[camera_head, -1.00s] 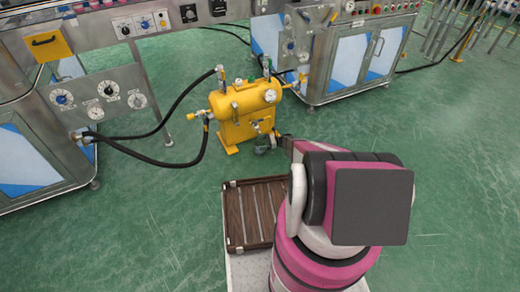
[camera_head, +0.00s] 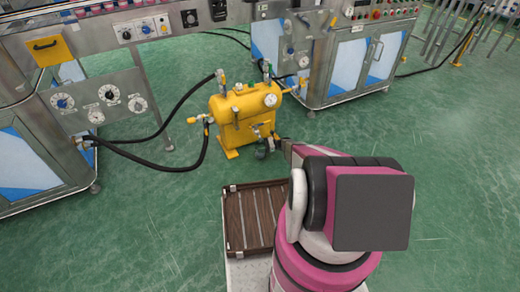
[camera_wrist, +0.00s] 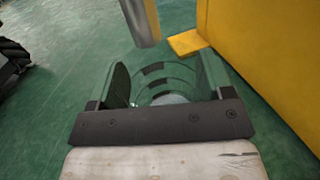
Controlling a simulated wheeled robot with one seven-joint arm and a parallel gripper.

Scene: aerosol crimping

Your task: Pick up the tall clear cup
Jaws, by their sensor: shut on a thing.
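The tall clear cup (camera_wrist: 165,84) is between the two fingers of my gripper (camera_wrist: 163,78) in the wrist view. It is see-through, with dark curved bands and the green floor showing through it. My gripper is shut on it, a finger on each side. In the head view my gripper (camera_head: 264,149) is small, beyond my arm and just in front of the yellow tank. The cup is too small to make out clearly there.
The yellow tank (camera_head: 243,117) with gauges and black hoses stands close to my gripper; it fills the right of the wrist view (camera_wrist: 275,50). A brown slatted tray (camera_head: 233,222) is nearer me. Steel machines (camera_head: 345,65) stand behind. Green floor is open at right.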

